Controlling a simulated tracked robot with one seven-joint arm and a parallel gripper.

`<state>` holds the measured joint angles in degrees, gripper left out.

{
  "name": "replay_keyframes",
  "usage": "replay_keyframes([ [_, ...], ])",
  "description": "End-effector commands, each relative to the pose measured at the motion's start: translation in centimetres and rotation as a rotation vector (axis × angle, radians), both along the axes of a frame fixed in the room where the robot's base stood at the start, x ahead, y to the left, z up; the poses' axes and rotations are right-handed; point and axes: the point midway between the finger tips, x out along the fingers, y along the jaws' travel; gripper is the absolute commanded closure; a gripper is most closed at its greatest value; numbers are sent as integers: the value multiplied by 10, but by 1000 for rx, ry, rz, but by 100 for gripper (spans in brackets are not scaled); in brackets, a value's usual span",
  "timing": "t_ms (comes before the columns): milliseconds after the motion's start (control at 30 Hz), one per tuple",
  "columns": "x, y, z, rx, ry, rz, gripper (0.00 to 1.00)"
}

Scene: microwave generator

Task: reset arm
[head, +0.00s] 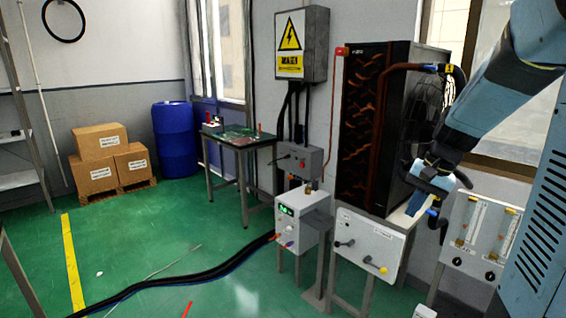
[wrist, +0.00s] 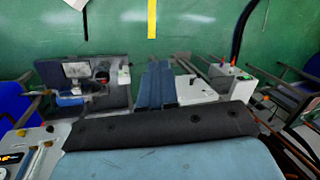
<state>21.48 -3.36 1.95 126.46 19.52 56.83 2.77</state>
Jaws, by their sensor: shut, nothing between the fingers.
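My arm comes in from the upper right of the head view and bends down in front of the tall black cabinet (head: 372,125). My gripper (head: 417,204) hangs at its lower end, by the cabinet's lower right edge and above the white box below. I cannot tell whether it touches anything there. In the wrist view my gripper (wrist: 156,84) shows as two blue fingers side by side, shut and empty.
A panel with gauges (head: 480,237) stands close right of my gripper. A white control box (head: 300,220) and a workbench (head: 240,138) stand to the left. Black cables (head: 190,277) lie across the green floor. Cartons (head: 110,157) and a blue barrel (head: 175,140) stand at the back left.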

Motion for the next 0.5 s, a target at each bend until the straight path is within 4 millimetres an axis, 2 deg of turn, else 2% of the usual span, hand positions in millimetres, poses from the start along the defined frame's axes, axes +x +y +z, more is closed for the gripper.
replay_keyframes([
  [200,-38,31,31,-102,-88,121,100],
  [500,-93,60,60,-232,-213,274,100],
])
